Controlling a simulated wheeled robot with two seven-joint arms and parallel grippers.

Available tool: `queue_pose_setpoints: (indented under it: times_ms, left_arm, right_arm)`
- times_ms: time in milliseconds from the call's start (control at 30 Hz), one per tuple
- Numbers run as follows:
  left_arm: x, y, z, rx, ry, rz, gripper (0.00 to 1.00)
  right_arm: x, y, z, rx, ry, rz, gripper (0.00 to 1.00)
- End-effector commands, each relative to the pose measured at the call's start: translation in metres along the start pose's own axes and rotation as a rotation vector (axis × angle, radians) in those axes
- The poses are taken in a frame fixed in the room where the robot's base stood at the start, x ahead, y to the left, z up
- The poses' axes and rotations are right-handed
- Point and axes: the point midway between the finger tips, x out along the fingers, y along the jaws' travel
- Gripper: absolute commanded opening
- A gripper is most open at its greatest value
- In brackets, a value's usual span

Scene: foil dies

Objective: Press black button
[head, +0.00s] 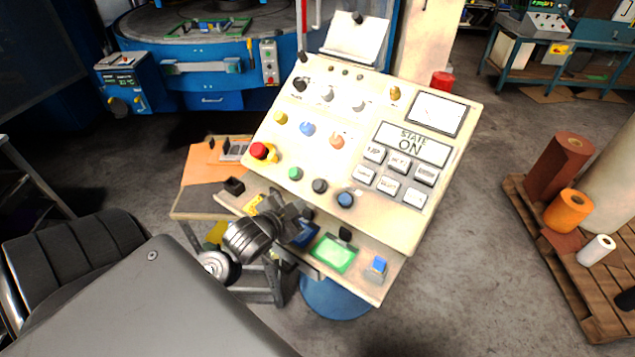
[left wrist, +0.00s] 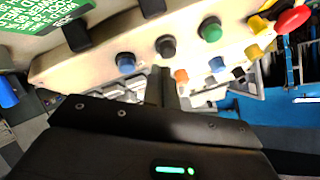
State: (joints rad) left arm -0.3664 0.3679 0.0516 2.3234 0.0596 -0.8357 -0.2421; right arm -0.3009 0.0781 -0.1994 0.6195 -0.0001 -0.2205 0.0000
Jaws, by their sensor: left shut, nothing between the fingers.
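The black button (head: 320,186) is on the lower edge of the tilted cream control panel (head: 262,185), between a green button (head: 295,174) and a blue button (head: 345,199). In the left wrist view the black button (left wrist: 166,46) shows just beyond the fingertips, with the blue button (left wrist: 126,62) to its left and the green one (left wrist: 210,30) to its right. My left gripper (head: 303,210) is shut and empty, just below and left of the black button in the head view. A small gap shows; its depth is unclear. My right gripper is out of view.
A red mushroom button (head: 258,151) is at the panel's left edge. Grey keys and a display reading "STATE ON" (head: 412,144) are on the right.

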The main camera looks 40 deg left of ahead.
Motion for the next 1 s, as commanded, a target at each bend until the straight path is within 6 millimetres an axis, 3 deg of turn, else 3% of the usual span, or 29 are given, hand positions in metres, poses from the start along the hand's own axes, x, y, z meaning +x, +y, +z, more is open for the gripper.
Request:
queue_pose_setpoints:
  times_ms: [100,300,733,1000]
  left_arm:
    - [0.003,-0.035,-0.029,0.066,0.112,-0.078,0.00]
    - [0.002,-0.059,-0.050,0.118,0.198,-0.138,0.00]
    - [0.005,-0.059,-0.050,0.122,0.205,-0.142,0.00]
    - [0.029,-0.048,-0.036,0.121,0.206,-0.142,0.00]
  right_arm:
    - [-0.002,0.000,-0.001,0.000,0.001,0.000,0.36]
    - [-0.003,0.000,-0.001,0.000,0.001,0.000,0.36]
    - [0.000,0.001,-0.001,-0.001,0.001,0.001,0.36]
    - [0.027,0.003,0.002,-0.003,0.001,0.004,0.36]
